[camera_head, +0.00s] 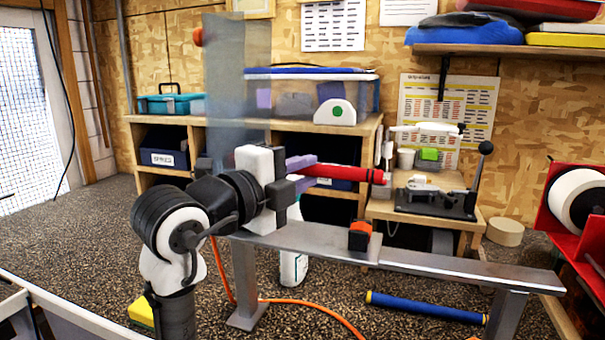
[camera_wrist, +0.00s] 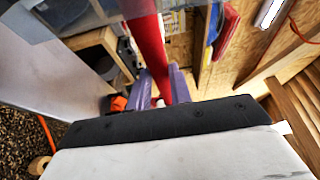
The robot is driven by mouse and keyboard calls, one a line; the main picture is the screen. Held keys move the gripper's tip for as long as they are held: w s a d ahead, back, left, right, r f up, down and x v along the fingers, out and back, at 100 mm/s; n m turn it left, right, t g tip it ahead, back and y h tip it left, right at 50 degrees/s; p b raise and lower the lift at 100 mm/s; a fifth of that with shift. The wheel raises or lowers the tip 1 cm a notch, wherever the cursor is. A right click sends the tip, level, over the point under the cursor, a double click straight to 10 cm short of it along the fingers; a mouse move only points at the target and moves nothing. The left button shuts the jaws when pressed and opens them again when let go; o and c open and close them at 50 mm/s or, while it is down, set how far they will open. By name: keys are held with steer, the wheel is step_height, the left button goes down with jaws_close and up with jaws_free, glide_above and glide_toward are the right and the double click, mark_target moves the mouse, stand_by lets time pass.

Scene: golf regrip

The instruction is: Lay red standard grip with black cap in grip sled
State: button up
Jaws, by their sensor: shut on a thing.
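My gripper (camera_head: 308,173) has purple fingers and is shut on the red grip (camera_head: 340,173), holding it roughly level above the metal beam. In the wrist view the red grip (camera_wrist: 150,50) runs between the purple fingers. The grip's right end is close to a small grey block (camera_head: 381,188) beside the bench fixture; I cannot tell whether they touch. The fixture with a black-knobbed lever (camera_head: 435,195) stands on a wooden stand; I cannot tell for certain which part is the grip sled.
A metal beam (camera_head: 430,263) on legs crosses below the gripper, with an orange-and-black block (camera_head: 360,236) on it. A blue grip (camera_head: 425,307) lies beyond the beam's front edge, low down. A red rack with a white roll (camera_head: 575,197) stands at right. An orange cable (camera_head: 310,309) lies on the floor.

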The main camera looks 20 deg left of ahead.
step_height(320, 180, down, 8)
steer(key=b, duration=0.6)
steer(key=shift+r+b, duration=0.15)
steer(key=shift+b, duration=0.15)
steer(key=o, duration=1)
steer(key=shift+s, duration=0.1)
steer(key=b+v, duration=0.2)
steer(key=v, duration=1.1)
steer(key=shift+s+a+b, duration=0.15)
steer(key=shift+s+b, duration=0.15)
